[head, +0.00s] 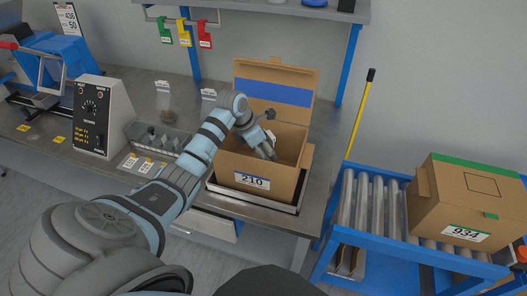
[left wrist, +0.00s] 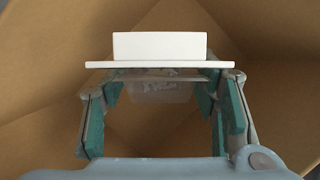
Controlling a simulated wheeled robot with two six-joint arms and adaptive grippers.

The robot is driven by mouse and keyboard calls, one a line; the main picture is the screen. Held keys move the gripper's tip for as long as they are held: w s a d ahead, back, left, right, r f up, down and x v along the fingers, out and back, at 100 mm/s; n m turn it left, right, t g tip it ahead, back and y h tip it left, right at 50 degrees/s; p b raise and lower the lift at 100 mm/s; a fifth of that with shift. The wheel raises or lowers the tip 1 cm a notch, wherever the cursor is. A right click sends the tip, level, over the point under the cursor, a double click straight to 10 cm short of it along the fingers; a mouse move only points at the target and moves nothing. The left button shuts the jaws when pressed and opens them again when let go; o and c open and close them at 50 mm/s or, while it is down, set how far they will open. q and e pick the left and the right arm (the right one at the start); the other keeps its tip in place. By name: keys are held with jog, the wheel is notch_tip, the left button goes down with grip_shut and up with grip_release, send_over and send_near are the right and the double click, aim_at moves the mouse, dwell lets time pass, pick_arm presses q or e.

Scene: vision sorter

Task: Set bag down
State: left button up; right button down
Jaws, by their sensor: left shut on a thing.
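My left gripper (head: 266,150) reaches down into the open cardboard box (head: 240,165) marked 210. In the left wrist view the gripper (left wrist: 165,110) is shut on a clear bag (left wrist: 165,90) with a white header card (left wrist: 160,48). The brown box walls surround it there. In the head view the bag is mostly hidden by the gripper and the box wall. I cannot tell whether the bag touches the box floor. My right gripper is not in view.
The box stands on a flat plate (head: 222,190) at the bench's right end, its tall flap (head: 275,72) raised behind. A grey control box (head: 103,115) stands to the left. A roller conveyor (head: 375,205) at the right carries a closed carton (head: 465,200) marked 934.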

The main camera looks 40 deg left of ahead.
pick_arm(q)
jog(key=shift+f, duration=0.1)
jog(key=shift+f, duration=0.15)
jog(key=o, duration=1.3)
jog(key=shift+r, duration=0.35)
jog(key=p+v, duration=0.1)
jog(key=v, duration=1)
jog(key=shift+s+a+r, duration=0.1)
jog(key=shift+s+r, duration=0.1)
jog(key=shift+r, duration=0.15)
